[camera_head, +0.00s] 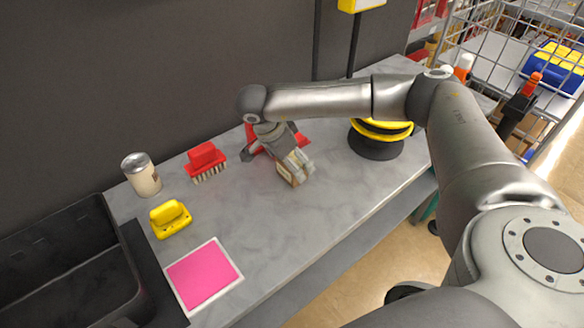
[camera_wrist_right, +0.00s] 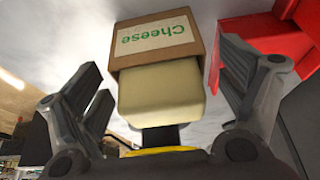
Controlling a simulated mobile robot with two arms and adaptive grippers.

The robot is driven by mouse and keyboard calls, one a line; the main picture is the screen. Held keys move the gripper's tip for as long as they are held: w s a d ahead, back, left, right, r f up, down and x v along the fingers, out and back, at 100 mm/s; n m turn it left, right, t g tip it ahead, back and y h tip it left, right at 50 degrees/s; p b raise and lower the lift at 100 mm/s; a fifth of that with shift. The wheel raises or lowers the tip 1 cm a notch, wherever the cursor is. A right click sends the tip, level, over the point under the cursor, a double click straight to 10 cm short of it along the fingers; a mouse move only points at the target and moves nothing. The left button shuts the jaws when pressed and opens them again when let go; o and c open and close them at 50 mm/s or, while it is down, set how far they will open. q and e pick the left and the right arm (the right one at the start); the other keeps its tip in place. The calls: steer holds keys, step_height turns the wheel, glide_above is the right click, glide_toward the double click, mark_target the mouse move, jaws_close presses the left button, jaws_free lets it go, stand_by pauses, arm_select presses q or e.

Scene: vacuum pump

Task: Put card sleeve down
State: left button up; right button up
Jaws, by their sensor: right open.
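The card sleeve (camera_wrist_right: 152,42) is brown cardboard with a white label reading "Cheese" in green. In the right wrist view it surrounds one end of a pale cheese block (camera_wrist_right: 161,92), whose other end sticks out toward me. In the head view the sleeve (camera_head: 287,174) is at the middle of the grey counter (camera_head: 330,205), partly hidden by my right gripper (camera_head: 295,168). The right gripper also shows in the right wrist view (camera_wrist_right: 160,80), open, with a finger on either side of the block and sleeve and visible gaps. My left gripper is not in view.
A red brush (camera_head: 206,160), a jar (camera_head: 141,175), a yellow object (camera_head: 170,218) and a pink, white-edged square (camera_head: 204,276) are on the left of the counter. A red object (camera_head: 253,142) lies behind my gripper. A black-and-yellow round base (camera_head: 378,140) stands right.

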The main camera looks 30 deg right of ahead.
steer(key=shift+c, duration=0.5)
steer(key=c, duration=0.9)
steer(key=shift+r, duration=0.1)
steer(key=shift+c, duration=0.8)
